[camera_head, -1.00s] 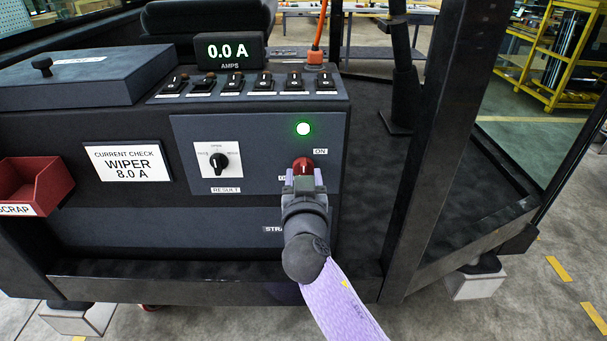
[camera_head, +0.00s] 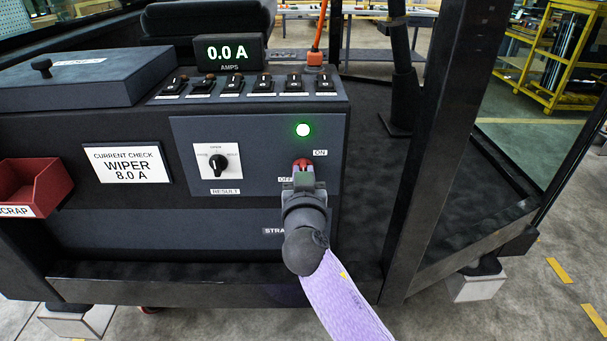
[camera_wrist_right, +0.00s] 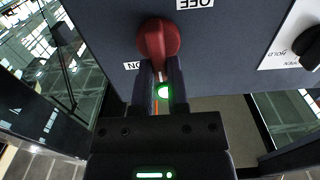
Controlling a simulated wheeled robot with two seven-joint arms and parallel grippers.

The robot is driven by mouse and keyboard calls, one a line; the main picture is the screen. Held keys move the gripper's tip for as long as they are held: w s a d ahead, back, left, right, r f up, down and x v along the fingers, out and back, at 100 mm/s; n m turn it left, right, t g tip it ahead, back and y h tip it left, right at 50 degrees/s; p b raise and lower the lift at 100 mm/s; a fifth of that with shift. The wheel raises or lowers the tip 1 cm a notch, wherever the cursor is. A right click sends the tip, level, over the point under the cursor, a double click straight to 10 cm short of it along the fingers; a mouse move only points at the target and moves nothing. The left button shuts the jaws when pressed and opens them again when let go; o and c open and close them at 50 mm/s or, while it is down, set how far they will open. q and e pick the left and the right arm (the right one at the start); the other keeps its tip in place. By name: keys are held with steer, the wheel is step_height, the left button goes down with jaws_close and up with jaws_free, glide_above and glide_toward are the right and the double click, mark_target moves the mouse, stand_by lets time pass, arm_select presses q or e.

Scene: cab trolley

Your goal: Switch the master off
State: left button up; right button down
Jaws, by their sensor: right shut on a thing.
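The master switch is a red rotary knob (camera_head: 302,163) at the right of the dark panel, between an ON label (camera_head: 320,153) and an OFF label (camera_head: 285,179). My right gripper (camera_head: 303,181) covers its lower part in the head view. In the right wrist view the red knob (camera_wrist_right: 158,40) sits at the fingertips, and my right gripper (camera_wrist_right: 161,76) is shut on it. A green lamp (camera_head: 303,129) above the knob is lit. My left gripper is not in view.
The ammeter (camera_head: 228,51) reads 0.0 A above a row of black rocker switches (camera_head: 234,83). A RESULT selector (camera_head: 219,162) is left of the knob, and a red scrap bin (camera_head: 40,186) is farther left. A dark cab post (camera_head: 437,140) stands right.

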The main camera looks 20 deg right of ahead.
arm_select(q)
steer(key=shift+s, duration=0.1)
arm_select(e)
steer(key=shift+n, duration=0.3)
arm_select(q)
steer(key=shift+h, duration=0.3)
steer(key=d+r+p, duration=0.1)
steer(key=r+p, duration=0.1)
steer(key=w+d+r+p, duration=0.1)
steer(key=p, duration=0.1)
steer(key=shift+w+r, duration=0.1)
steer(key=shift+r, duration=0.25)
arm_select(e)
steer(key=n, duration=0.5)
steer(key=a+f+n, duration=0.1)
steer(key=n, duration=1.1)
steer(key=shift+w+a+f, duration=0.15)
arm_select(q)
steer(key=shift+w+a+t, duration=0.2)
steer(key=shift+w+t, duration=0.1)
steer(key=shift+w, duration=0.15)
arm_select(e)
steer(key=shift+n, duration=0.3)
